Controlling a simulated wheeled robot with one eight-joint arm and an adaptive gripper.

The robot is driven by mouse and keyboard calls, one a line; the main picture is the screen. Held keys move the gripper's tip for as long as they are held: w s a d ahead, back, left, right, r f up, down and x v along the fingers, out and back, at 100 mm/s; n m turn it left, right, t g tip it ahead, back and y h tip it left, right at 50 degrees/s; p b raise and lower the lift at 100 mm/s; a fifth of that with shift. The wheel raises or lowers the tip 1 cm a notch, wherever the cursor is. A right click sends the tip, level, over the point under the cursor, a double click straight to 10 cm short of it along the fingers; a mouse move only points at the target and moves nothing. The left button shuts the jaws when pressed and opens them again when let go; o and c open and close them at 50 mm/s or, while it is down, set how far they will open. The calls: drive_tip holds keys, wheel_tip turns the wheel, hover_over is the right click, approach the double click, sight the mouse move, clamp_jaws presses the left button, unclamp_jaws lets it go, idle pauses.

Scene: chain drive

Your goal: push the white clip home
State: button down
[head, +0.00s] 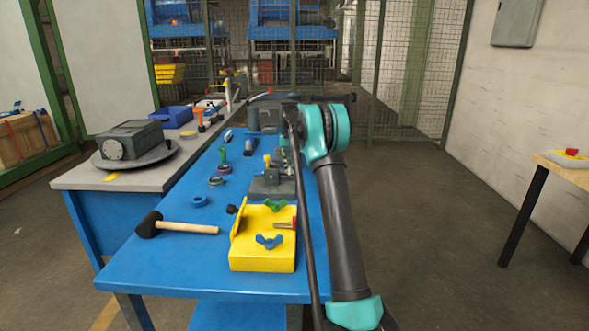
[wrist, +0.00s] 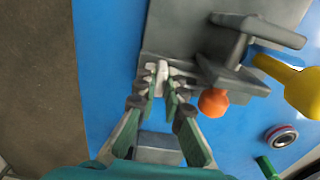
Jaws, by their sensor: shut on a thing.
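The white clip (wrist: 162,74) shows in the wrist view as a small pale piece at the edge of a grey block (wrist: 207,28). My gripper (wrist: 165,88) is shut on the clip, with its green-padded fingers on either side. The clip's far end meets the block, and I cannot tell how deep it sits. In the head view the grey fixture (head: 264,190) stands on the blue table, and my arm hides the clip and most of my gripper.
A grey clamp (wrist: 232,62) with an orange knob (wrist: 213,102) and a yellow handle (wrist: 300,88) stands close right of my fingers. In the head view, a yellow block (head: 262,258) and a mallet (head: 180,226) lie nearer.

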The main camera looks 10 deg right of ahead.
drive_tip(key=shift+w+a, duration=0.15)
drive_tip(key=shift+a, duration=0.35)
drive_tip(key=c, duration=1.6)
unclamp_jaws()
drive_tip(key=shift+a, duration=0.1)
drive_tip(key=shift+r, duration=0.1)
wheel_tip(320, 180, up, 12)
